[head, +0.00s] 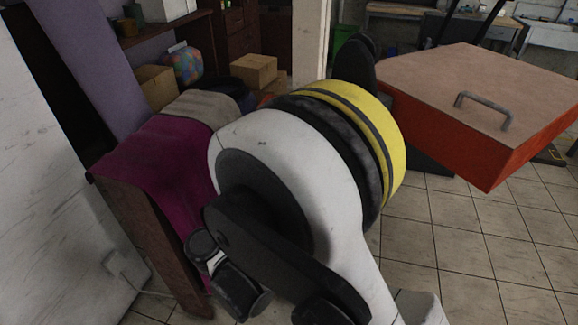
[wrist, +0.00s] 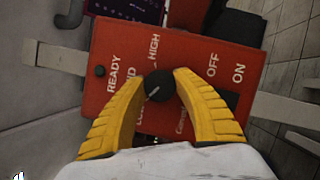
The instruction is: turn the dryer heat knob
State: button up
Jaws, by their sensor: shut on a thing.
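The dryer heat knob (wrist: 158,85) is a round black knob on a red control panel (wrist: 133,45) in the wrist view. A short pale mark shows on its face. My gripper (wrist: 160,78) has yellow fingers, one on each side of the knob, closed on it. The labels HIGH, READY, OFF and ON are legible on the panel; the lettering left of the knob is partly hidden by a finger. In the head view my own arm fills the middle, and neither the knob nor my fingertips can be seen.
A black switch (wrist: 232,98) sits by the OFF and ON labels. In the head view a large red-sided box with a handle (head: 485,108) stands at the right. A magenta cloth (head: 160,165) covers a table at the left. Tiled floor (head: 460,235) is open at the lower right.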

jog(key=shift+n, duration=0.5)
jog(key=o, duration=1.2)
jog(key=v, duration=1.2)
jog(key=shift+d+f, duration=0.1)
